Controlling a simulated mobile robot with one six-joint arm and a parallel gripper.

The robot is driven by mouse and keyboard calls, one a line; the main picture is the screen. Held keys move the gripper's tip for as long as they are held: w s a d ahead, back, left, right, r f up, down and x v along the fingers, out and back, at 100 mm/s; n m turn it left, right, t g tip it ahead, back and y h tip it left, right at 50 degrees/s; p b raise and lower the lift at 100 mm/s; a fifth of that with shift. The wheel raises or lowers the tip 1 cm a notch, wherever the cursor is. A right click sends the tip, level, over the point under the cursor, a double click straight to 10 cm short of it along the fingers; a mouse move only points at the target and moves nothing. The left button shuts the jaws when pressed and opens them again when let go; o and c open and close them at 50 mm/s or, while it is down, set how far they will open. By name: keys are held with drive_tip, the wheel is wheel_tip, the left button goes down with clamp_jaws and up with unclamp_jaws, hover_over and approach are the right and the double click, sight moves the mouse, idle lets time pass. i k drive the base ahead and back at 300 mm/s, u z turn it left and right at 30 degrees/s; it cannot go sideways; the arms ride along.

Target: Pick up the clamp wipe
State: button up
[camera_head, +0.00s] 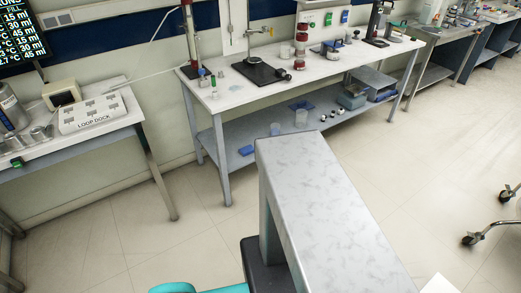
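I cannot make out a clamp wipe for certain. A small blue flat item (247,150) lies on the lower shelf of the long bench, near its left front. My gripper is not in view. A teal shape at the bottom edge is cut off, and I cannot tell what it is.
The long white bench (340,72) carries a stand with a black base (261,73) and several small items. A side table at left holds a loop dock (92,113). A wheeled base (480,235) stands at right. The floor (420,160) between is clear. A pale block fills the near middle.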

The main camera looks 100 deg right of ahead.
sight(247, 150)
drive_tip(key=z, duration=0.15)
drive_tip(key=k, duration=0.25)
drive_tip(key=z, duration=2.15)
drive_tip(key=k, duration=0.65)
drive_tip(key=u, duration=0.3)
drive_tip(key=i, duration=1.55)
drive_tip(key=z, duration=0.2)
